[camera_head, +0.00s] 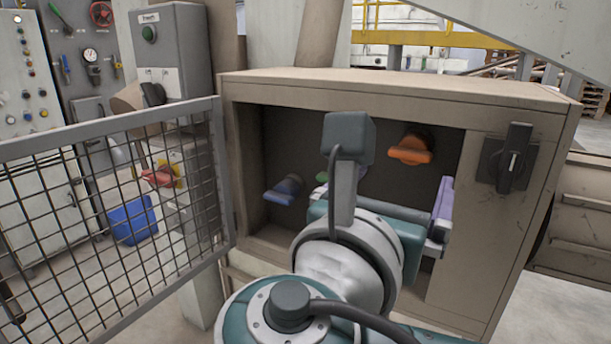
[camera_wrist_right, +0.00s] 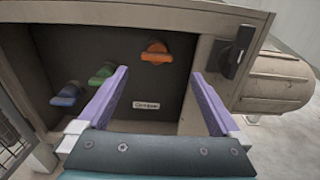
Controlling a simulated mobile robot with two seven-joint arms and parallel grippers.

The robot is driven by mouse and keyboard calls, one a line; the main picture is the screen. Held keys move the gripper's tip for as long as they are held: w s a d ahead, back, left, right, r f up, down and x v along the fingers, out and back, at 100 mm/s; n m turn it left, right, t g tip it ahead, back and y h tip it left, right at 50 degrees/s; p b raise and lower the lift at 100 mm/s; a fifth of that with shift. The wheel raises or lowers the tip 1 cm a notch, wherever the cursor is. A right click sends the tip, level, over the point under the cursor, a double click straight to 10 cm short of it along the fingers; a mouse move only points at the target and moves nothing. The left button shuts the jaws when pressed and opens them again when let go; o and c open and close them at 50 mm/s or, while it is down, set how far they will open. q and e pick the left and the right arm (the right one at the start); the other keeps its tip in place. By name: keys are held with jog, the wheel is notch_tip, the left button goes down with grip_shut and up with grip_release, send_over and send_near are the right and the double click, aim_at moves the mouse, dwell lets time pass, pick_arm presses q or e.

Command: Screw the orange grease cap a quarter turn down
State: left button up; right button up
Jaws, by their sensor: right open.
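The orange grease cap (camera_head: 411,150) is on the back wall of the open cabinet, at the upper right of the recess. It also shows in the right wrist view (camera_wrist_right: 156,53), its wing lying roughly level. My right gripper (camera_head: 441,205) is at the cabinet opening, below the cap and in front of it. Its two purple fingers also show in the right wrist view (camera_wrist_right: 160,74), spread wide with nothing between them. The cap appears beyond the fingertips, untouched. My left gripper is not in view.
A blue cap (camera_head: 284,190) and a green cap (camera_wrist_right: 102,73) sit lower left in the recess. The cabinet frame (camera_head: 490,225) bounds it, with a black rotary handle (camera_head: 513,157) on its right. An open mesh door (camera_head: 100,190) stands at the left.

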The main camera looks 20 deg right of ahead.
aim_at(409, 155)
jog(key=x, duration=0.9)
jog(key=shift+w+d+r, duration=0.1)
jog(key=shift+w+r, duration=0.05)
jog(key=shift+w, duration=0.35)
jog(key=c, duration=1.4)
